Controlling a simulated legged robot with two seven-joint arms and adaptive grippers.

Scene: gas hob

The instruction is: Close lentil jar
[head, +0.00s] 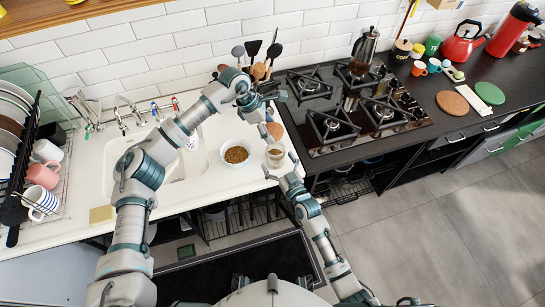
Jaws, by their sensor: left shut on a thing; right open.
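The glass lentil jar (275,152) stands on the white counter near its front right corner, with brownish contents low inside. My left gripper (267,124) is above and behind the jar, pointing down. It is shut on a brown round piece that looks like the lid (275,131), apart from the jar in the picture. My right gripper (281,165) is open at the front of the jar, its fingers either side of the lower part. Whether they touch the glass I cannot tell.
A bowl of lentils (236,153) sits just left of the jar. The sink (185,165) is further left. Utensils (259,70) stand behind my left gripper. The gas hob (352,108) lies to the right. The counter's front edge is close to the jar.

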